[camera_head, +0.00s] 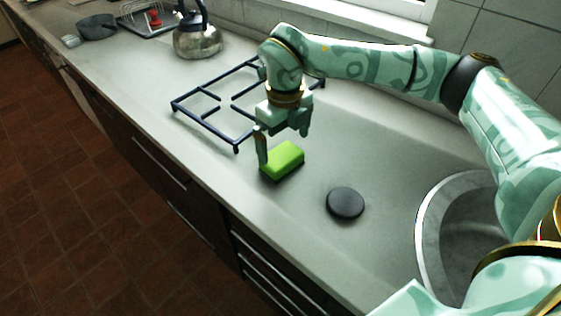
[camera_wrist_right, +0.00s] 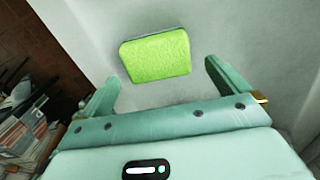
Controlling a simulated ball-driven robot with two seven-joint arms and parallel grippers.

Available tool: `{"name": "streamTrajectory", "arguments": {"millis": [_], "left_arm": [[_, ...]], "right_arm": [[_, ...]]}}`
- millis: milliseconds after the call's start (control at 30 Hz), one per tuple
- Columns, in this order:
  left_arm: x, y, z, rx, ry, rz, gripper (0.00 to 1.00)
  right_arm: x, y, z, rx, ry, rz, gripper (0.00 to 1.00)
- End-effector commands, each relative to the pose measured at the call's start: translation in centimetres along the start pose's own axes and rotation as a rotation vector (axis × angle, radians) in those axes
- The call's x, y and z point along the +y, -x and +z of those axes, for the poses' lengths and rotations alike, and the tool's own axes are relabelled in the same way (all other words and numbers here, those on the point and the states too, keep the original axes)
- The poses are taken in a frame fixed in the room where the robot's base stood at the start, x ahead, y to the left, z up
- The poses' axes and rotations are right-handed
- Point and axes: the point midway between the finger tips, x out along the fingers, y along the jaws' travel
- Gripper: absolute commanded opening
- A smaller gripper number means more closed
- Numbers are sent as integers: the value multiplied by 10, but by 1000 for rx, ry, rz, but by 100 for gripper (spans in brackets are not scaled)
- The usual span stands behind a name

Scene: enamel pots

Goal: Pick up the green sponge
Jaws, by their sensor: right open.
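The green sponge (camera_head: 285,161) lies flat on the counter in the head view, with a dark layer along its lower edge. My right gripper (camera_head: 284,148) is right above and behind it, its fingers open and pointing down; one finger hangs by the sponge's left end. In the right wrist view the sponge (camera_wrist_right: 156,57) lies ahead of and between the two spread fingers of my right gripper (camera_wrist_right: 158,82), with nothing held. Whether a finger touches the sponge I cannot tell. My left gripper does not show.
A dark pan-support grate (camera_head: 203,116) stands behind the right gripper. A round black disc (camera_head: 345,203) lies to the right of the sponge, and a round sink (camera_head: 426,222) is farther right. A kettle (camera_head: 197,40) stands at the back. The counter's front edge is near the sponge.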

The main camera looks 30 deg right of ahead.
Motion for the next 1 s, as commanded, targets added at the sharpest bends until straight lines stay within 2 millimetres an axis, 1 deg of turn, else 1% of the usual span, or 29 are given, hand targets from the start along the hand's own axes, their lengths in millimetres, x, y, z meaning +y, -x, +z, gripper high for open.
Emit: {"name": "streamTrajectory", "arguments": {"millis": [133,300,367,433,600,633,733,767,1000], "left_arm": [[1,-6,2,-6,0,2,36],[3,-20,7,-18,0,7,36],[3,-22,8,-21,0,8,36],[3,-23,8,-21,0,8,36],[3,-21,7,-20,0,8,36],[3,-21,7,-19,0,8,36],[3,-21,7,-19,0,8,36],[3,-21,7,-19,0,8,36],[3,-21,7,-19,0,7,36]], "right_arm": [[2,-13,1,2,1,1,100],[4,-44,4,5,0,1,100],[4,-51,3,5,0,1,100],[4,-54,4,1,0,0,100],[4,-52,4,-1,0,-1,100],[4,-52,4,-1,0,-1,94],[4,-52,4,-1,0,-1,67],[4,-52,4,-1,0,-1,65],[4,-52,4,-1,0,-1,64]]}}
